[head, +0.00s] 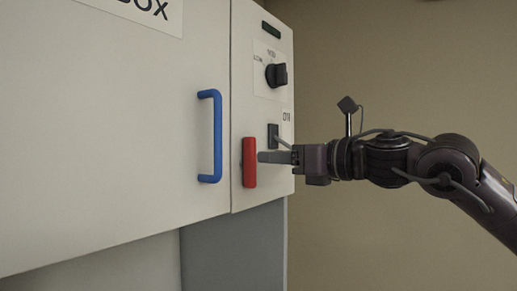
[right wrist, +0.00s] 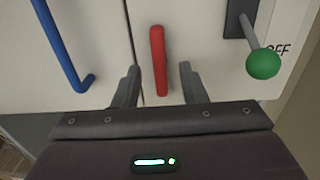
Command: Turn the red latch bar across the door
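The red latch bar (head: 249,163) stands upright on the narrow panel, just right of the door seam. It also shows in the right wrist view (right wrist: 158,58), upright and right of the seam. The door (head: 130,120) is shut, and the bar does not lie across it. My right gripper (head: 265,157) comes from the right with its fingertips at or close to the bar. In the right wrist view the gripper (right wrist: 159,70) is open, with the bar between its fingers and a gap on each side. My left gripper is out of view.
A blue door handle (head: 216,135) is left of the bar. A lever with a green ball (right wrist: 263,64) sticks out to the right of my gripper. A black knob (head: 276,74) is higher on the panel. Free space lies right of the cabinet.

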